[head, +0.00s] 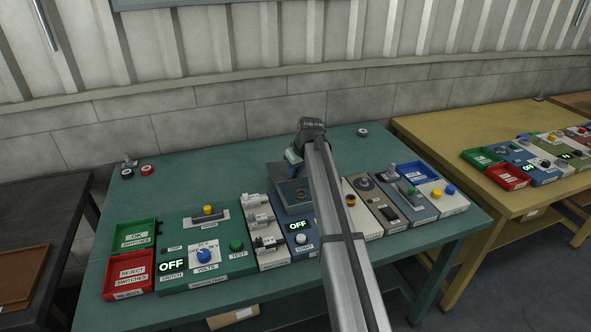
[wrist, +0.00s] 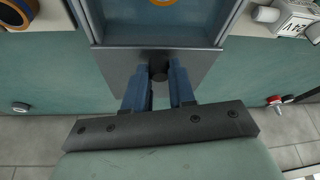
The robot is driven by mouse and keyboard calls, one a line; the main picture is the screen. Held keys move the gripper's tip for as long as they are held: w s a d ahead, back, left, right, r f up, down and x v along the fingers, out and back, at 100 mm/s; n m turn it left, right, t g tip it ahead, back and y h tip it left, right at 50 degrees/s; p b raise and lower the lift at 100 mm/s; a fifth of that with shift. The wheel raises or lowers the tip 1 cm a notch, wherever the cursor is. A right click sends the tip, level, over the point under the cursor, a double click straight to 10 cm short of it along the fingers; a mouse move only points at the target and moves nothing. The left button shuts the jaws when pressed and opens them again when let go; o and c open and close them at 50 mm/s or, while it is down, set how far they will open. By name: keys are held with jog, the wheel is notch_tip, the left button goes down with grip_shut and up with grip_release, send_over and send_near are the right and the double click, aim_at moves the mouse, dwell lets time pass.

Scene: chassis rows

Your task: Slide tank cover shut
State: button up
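The tank cover is a flat grey metal plate (wrist: 205,68) with a dark round knob (wrist: 158,71) in the wrist view. Beyond its edge, the blue-walled tank (wrist: 225,20) is partly open, and an orange ring shows inside. My gripper (wrist: 159,76) has its two blue fingers on either side of the knob, with the knob filling the gap between the tips. In the head view the tank (head: 289,204) stands at the back of the blue unit, left of my arm. My gripper (head: 294,164) is at its far side, its fingertips mostly hidden there.
The panel with valves (head: 259,222) stands left of the tank, and a beige panel (head: 361,221) stands to the right, partly behind my arm. The green table (head: 215,178) is mostly bare behind the units. A small round knob (head: 363,132) sits near its back edge.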

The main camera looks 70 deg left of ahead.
grip_shut()
jog(key=d, duration=1.2)
jog(key=shift+d, duration=0.15)
jog(key=o, duration=0.6)
grip_release()
jog(key=shift+c, duration=0.2)
jog(key=v, duration=1.3)
jog(key=shift+r, duration=0.4)
jog(key=shift+w+d, duration=0.1)
